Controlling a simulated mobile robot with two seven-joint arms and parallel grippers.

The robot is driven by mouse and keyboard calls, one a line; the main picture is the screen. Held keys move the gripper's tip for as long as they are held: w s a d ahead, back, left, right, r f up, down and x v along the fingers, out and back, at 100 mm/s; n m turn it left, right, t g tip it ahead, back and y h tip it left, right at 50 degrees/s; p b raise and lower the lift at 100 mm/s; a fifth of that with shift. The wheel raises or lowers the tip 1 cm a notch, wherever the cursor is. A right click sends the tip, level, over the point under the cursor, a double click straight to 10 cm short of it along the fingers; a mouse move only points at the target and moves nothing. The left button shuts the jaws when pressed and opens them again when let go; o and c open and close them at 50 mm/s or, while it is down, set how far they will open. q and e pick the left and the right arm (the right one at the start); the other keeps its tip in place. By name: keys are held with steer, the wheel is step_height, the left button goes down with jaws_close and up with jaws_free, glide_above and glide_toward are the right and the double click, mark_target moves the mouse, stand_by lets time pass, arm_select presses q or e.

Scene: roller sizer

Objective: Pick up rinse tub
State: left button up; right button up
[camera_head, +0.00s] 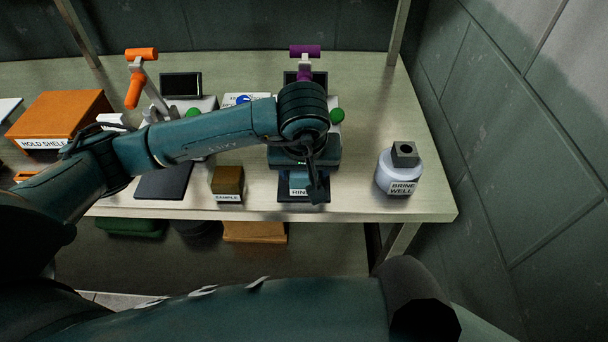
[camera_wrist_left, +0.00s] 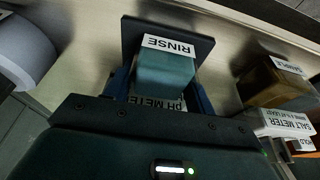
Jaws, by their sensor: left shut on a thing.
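The rinse tub (camera_wrist_left: 166,76) is a small teal block-like tub with a white RINSE label, upside down in the left wrist view. In the head view a part of the tub (camera_head: 299,186) shows at the bench's front, mostly hidden under my left wrist. My left gripper (camera_wrist_left: 163,88) is shut on the tub, one finger on each side. In the head view the gripper (camera_head: 305,180) points down at the tub. The tub is over or on a dark pad (camera_wrist_left: 170,35); I cannot tell whether it touches it. My right gripper is not in view.
The white BRINE WELL bottle (camera_head: 397,172) stands to the right. The brown SAMPLE box (camera_head: 227,181) stands close left of the tub. A purple-handled lever (camera_head: 304,51) and an orange-handled one (camera_head: 141,54) stand behind. Bare bench lies between tub and bottle.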

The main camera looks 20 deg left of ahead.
arm_select(q)
steer(key=c, duration=0.4)
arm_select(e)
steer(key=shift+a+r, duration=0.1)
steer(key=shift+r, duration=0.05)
arm_select(q)
steer(key=shift+o, duration=0.2)
steer(key=shift+r, duration=0.15)
